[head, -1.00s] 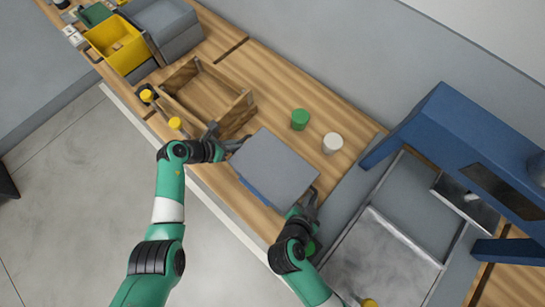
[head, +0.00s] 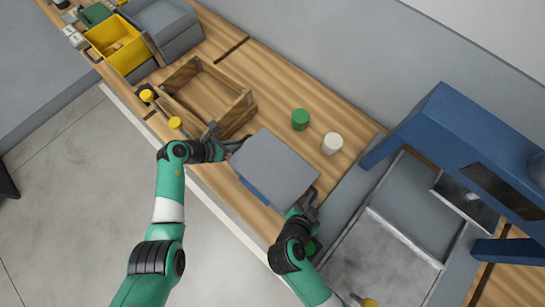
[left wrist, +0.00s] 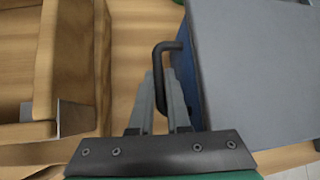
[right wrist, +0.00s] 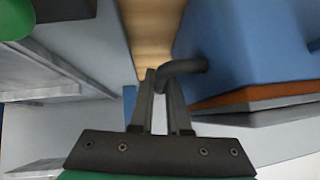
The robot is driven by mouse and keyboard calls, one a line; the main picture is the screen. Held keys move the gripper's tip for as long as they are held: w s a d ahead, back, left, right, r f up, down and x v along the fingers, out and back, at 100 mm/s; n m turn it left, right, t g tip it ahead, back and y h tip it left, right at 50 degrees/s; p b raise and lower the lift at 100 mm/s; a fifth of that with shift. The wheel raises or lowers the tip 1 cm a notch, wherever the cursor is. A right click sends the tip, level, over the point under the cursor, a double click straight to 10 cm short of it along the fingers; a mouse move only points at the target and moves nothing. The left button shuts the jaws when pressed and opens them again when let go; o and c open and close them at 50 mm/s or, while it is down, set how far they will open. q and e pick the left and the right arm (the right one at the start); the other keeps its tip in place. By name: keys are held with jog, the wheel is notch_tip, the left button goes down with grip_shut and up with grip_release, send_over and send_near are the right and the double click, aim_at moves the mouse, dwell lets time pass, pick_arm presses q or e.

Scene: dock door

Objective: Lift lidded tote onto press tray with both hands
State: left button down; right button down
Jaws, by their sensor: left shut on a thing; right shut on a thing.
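The tote (head: 274,168) is a blue box with a flat grey lid, over the wooden bench left of the press. My left gripper (head: 226,143) is shut on its dark left handle (left wrist: 160,62), and the tote's blue side (left wrist: 188,75) shows in the left wrist view. My right gripper (head: 306,203) is shut on the other handle (right wrist: 183,68); the blue wall (right wrist: 245,45) and lid edge show in the right wrist view. The lid looks roughly level. The press tray (head: 385,262) is a bare grey metal surface right of the tote. The tote's underside is hidden.
The blue press frame (head: 440,122) rises over the back of the tray. A green cylinder (head: 300,119) and a white one (head: 332,143) stand behind the tote. An open wooden crate (head: 205,92) lies to the left, close to my left gripper.

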pick_arm(q)
jog(key=shift+r, duration=0.2)
pick_arm(e)
jog(key=shift+r, duration=0.2)
